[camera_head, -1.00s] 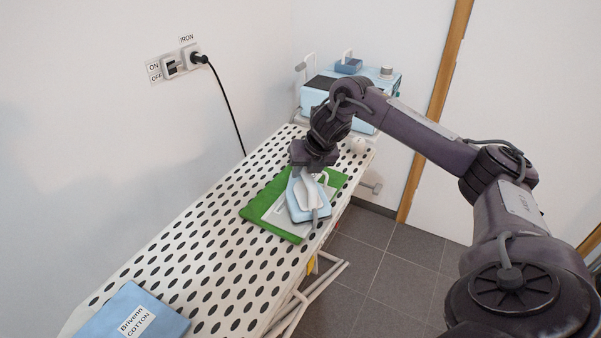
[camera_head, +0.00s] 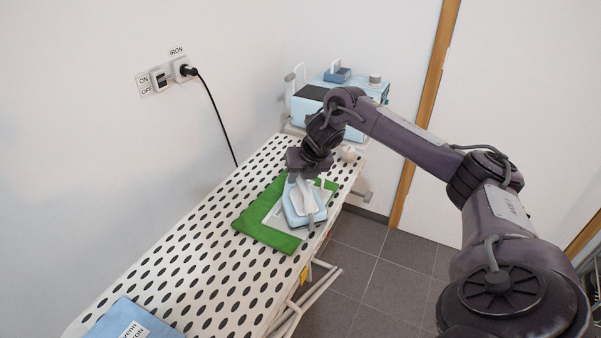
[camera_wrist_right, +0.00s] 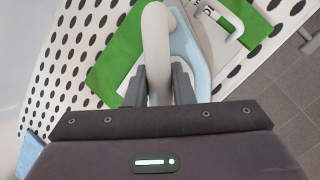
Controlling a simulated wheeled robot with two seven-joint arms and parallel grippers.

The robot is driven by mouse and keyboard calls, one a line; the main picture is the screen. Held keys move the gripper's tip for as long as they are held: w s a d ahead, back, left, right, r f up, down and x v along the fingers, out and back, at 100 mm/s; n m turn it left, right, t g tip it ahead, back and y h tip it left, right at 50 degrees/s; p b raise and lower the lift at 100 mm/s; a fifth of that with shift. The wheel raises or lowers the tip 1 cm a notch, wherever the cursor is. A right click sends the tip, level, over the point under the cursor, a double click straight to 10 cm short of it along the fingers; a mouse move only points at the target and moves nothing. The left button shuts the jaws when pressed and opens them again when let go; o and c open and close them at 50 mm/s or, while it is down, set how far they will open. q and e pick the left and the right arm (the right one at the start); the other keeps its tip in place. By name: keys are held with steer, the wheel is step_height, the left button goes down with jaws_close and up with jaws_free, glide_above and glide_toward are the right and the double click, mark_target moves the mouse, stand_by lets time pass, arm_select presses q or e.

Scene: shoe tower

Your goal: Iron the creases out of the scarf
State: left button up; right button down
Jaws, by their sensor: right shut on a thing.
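My right gripper (camera_head: 301,177) is shut on the pale handle of the light blue iron (camera_head: 293,212). In the right wrist view the fingers (camera_wrist_right: 160,82) clasp the handle (camera_wrist_right: 156,40) from both sides. The iron is over a light grey plate with a white rail, on a green mat (camera_head: 262,235); I cannot tell whether it touches the plate. A folded blue cloth (camera_head: 112,318) with a white label lies at the board's near end, partly cut off by the frame. I cannot tell for sure that this cloth is the scarf. My left gripper is not in view.
The dotted ironing board (camera_head: 185,262) has clear room between mat and blue cloth. A light blue machine (camera_head: 352,100) stands at the far end. A wall switch (camera_head: 159,79) marked ON/OFF sits beside a plugged-in IRON socket (camera_head: 181,69). Open floor lies right of the board.

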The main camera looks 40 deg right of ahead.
steer(key=shift+s+a+p, duration=0.15)
steer(key=shift+s+a, duration=0.05)
steer(key=shift+a, duration=0.35)
steer(key=shift+s+a+p, duration=0.15)
steer(key=shift+s+a, duration=0.05)
steer(key=shift+a, duration=0.35)
steer(key=shift+s+a+r+p, duration=0.1)
steer(key=shift+s+a+p, duration=0.2)
steer(key=shift+a, duration=0.25)
steer(key=shift+s+a+p, duration=0.15)
steer(key=shift+a+p, duration=0.1)
steer(key=shift+a, duration=0.25)
steer(key=shift+s+a+p, duration=0.15)
steer(key=shift+a+p, duration=0.05)
steer(key=shift+a, duration=0.3)
steer(key=shift+a, duration=0.1)
steer(key=s+a+p, duration=0.2)
steer(key=a, duration=0.4)
steer(key=shift+p, duration=0.4)
steer(key=shift+s+d+r, duration=0.1)
steer(key=shift+r, duration=0.05)
steer(key=shift+r+p, duration=2.55)
steer(key=shift+r, duration=0.35)
